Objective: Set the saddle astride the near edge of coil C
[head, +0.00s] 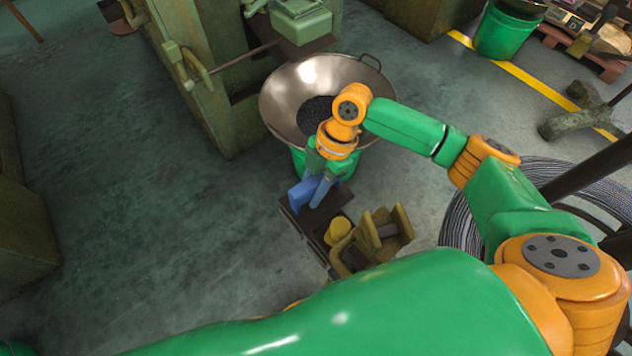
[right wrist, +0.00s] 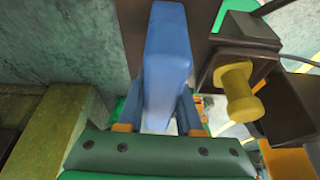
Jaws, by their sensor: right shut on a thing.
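The saddle is a blue block (head: 302,193) in the head view, low over a dark brown bench. My right gripper (head: 317,181) is shut on it from above. In the right wrist view, the blue saddle (right wrist: 166,62) sticks out from between the two fingers of my right gripper (right wrist: 161,112). A grey wire coil (head: 456,218) lies on the floor at the right of the head view, partly hidden by my right arm. I see no letter on it, so I cannot tell whether it is coil C. My left gripper is not in view.
The dark bench (head: 292,212) carries a yellow spool-like knob (head: 338,231), beside an olive bracket (head: 385,229). A wide metal bowl (head: 283,91) on a green drum stands behind. A green machine (head: 205,60) stands at the back left. The floor at left is clear.

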